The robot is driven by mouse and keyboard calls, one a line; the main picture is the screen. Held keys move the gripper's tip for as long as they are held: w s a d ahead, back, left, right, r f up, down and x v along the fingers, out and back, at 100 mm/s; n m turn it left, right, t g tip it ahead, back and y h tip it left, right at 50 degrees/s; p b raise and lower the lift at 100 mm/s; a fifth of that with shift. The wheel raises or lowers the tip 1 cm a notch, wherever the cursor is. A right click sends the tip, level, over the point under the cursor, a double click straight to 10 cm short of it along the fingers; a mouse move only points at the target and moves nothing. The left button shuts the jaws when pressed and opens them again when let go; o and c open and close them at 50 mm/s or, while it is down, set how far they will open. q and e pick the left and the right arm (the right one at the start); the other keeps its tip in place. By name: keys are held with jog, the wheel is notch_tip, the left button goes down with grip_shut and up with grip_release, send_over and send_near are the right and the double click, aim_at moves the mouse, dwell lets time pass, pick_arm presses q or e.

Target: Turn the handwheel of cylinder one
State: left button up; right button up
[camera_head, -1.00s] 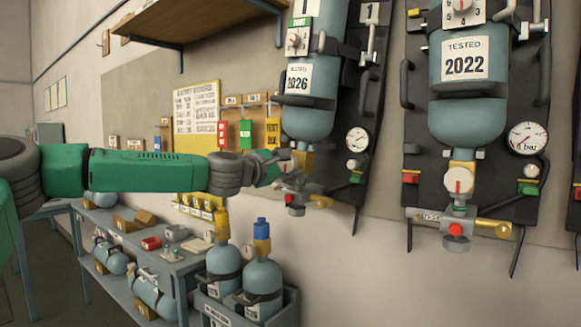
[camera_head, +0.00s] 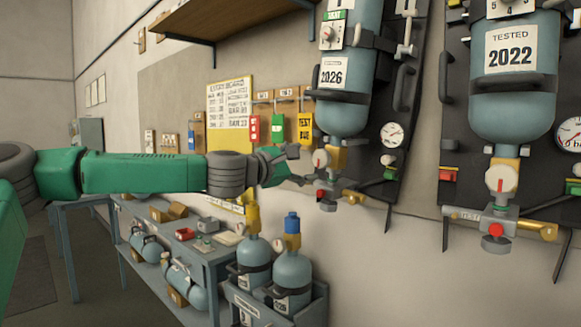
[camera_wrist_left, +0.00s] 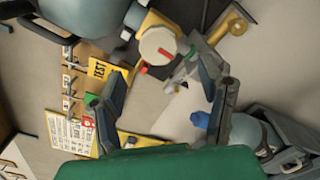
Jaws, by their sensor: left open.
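Cylinder one (camera_head: 343,110) is the blue-grey bottle labelled 2026, hanging upside down on a dark wall board. Its handwheel (camera_head: 320,159) is a cream round knob with a red mark, on the valve below the yellow neck. My left gripper (camera_head: 297,167) is open just left of the handwheel, with its fingers pointing at it. In the left wrist view, the handwheel (camera_wrist_left: 157,44) lies ahead of the open left gripper (camera_wrist_left: 168,78), nothing held between the fingers. I cannot tell whether a finger touches the valve. My right gripper is not in view.
A second wall cylinder (camera_head: 513,90), labelled 2022, hangs to the right. A pressure gauge (camera_head: 392,134) sits beside cylinder one. Below, two bottles stand in a grey crate (camera_head: 262,313) near a cluttered workbench (camera_head: 214,256). A wooden shelf (camera_head: 225,22) juts out above my left arm.

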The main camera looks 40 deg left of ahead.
pick_arm(q)
jog(key=s, duration=0.4)
jog(key=shift+s+a+f, duration=0.15)
jog(key=shift+s+a, duration=0.15)
jog(key=shift+a, duration=0.05)
